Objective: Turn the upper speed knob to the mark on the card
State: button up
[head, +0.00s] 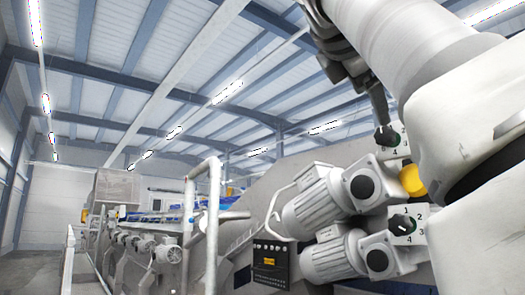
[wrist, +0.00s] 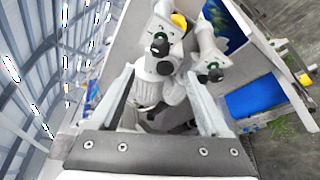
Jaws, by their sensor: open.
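The upper speed knob (head: 386,136) is dark, on a white numbered plate beside the upper motor. In the wrist view it appears as the left of two green-ringed knobs (wrist: 165,68). My gripper (head: 381,105) points down at the upper knob from above in the head view; contact cannot be told. In the wrist view my gripper (wrist: 160,73) is open, its fingers on either side of the upper knob in the picture, nothing held. The lower knob (head: 402,223) sits on its own plate. A dark card (head: 270,264) with a yellow patch hangs lower left; its mark is unreadable.
Two ribbed grey motors (head: 318,205) with black caps lie left of the knobs. A yellow round part (head: 412,180) sits between the two plates. A white pipe rail (head: 213,220) stands further left. My arm covers the right side of the head view.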

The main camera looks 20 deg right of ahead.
jog(key=shift+v, duration=1.45)
